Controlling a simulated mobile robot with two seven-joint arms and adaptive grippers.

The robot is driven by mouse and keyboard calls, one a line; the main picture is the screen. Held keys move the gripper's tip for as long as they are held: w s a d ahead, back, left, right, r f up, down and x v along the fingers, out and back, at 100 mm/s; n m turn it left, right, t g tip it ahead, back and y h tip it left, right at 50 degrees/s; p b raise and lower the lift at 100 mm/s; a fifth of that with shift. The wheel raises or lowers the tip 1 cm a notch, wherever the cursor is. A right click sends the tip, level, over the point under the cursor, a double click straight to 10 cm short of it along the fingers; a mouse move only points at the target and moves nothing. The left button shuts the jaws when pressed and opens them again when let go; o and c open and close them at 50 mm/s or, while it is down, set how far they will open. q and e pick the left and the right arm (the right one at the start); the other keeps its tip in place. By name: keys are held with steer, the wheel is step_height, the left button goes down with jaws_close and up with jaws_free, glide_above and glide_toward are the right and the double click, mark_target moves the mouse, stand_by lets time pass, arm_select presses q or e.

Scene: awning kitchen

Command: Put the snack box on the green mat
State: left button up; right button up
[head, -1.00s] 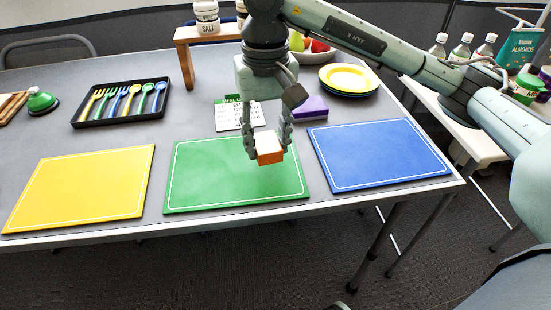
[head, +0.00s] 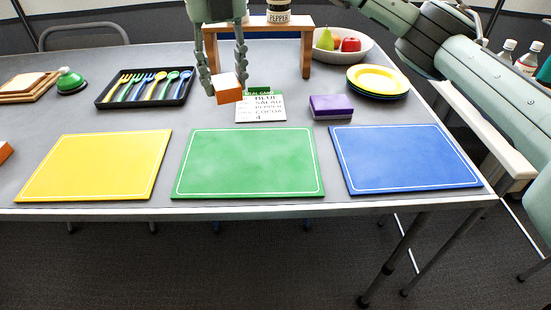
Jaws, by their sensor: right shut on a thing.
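My right gripper (head: 227,84) is shut on a small orange box (head: 230,96) with a pale top. It holds the box above the table, behind the back edge of the green mat (head: 248,163) and left of the menu card. I cannot read any label on the box, so I cannot tell for sure that it is the snack box. The green mat lies flat and bare between the yellow mat (head: 97,166) and the blue mat (head: 403,158). My left gripper is not in view.
Behind the mats are a menu card (head: 261,107), a purple sponge-like block (head: 331,106), stacked plates (head: 378,81) and a cutlery tray (head: 146,88). A wooden stand (head: 307,50) and fruit bowl (head: 343,52) stand further back. Another orange object (head: 4,151) shows at the left edge.

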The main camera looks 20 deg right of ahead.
steer(key=m, duration=0.3)
steer(key=shift+w+a+r, duration=0.35)
steer(key=shift+a, duration=0.05)
steer(key=shift+m, duration=0.3)
glide_above(276, 155)
step_height(276, 155, down, 7)
steer(key=shift+a+r, duration=0.1)
steer(key=shift+r, duration=0.05)
steer(key=shift+f, duration=2.05)
steer(key=shift+f+b, duration=0.15)
steer(key=shift+b, duration=0.15)
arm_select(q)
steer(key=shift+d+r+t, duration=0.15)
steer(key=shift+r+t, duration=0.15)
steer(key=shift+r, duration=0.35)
arm_select(e)
steer(key=o, duration=1.2)
steer(key=shift+c, duration=0.2)
